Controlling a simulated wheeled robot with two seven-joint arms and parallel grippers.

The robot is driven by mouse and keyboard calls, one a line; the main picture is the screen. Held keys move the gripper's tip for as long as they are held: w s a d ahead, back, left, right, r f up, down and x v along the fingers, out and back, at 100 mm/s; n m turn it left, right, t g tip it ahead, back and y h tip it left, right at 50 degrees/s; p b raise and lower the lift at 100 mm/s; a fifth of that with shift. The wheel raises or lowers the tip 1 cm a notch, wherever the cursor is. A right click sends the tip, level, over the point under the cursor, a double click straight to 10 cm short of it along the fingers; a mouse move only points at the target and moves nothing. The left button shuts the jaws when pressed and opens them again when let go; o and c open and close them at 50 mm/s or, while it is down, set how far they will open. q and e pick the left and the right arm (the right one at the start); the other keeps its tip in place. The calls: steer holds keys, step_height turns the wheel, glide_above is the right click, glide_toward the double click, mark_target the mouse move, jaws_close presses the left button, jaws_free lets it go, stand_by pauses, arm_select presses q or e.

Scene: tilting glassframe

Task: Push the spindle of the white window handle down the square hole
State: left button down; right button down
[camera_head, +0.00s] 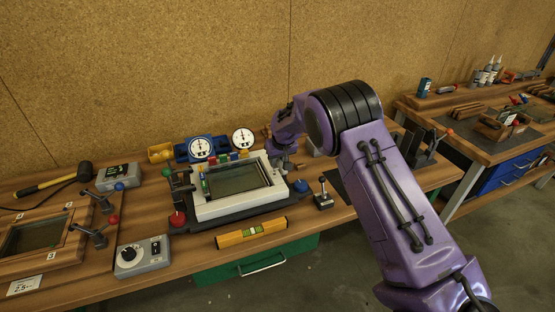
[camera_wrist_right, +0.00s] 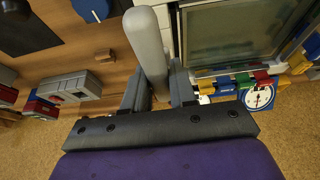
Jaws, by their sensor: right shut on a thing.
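The white window frame (camera_head: 203,211) with its dark glass pane lies tilted on a dark fixture on the bench. In the wrist view the frame (camera_wrist_right: 205,66) is at the upper right. My right gripper (camera_head: 283,163) is over the frame's right side in the head view. In the wrist view my right gripper (camera_wrist_right: 160,85) is shut on the pale window handle (camera_wrist_right: 147,45), whose rounded grip points away from the palm. The handle's spindle and the square hole are hidden, so I cannot tell whether they meet. My left gripper is not in view.
Two dial gauges (camera_head: 202,148) and coloured blocks line the frame's back edge. A yellow spirit level (camera_head: 252,232) lies in front. A red-knobbed clamp (camera_head: 177,218) stands at left, and a small black-knobbed lever (camera_head: 323,195) at right. A grey control box (camera_head: 141,256) is at front left.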

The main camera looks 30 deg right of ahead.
mark_target(277, 169)
steer(key=shift+r, duration=0.1)
steer(key=shift+f+b, duration=0.85)
steer(key=shift+f, duration=1.45)
steer(key=c, duration=0.8)
jaws_free()
steer(key=b+v, duration=0.3)
steer(key=v, duration=0.7)
steer(key=shift+s+a+r, duration=0.1)
steer(key=shift+r, duration=0.2)
steer(key=shift+f, duration=0.1)
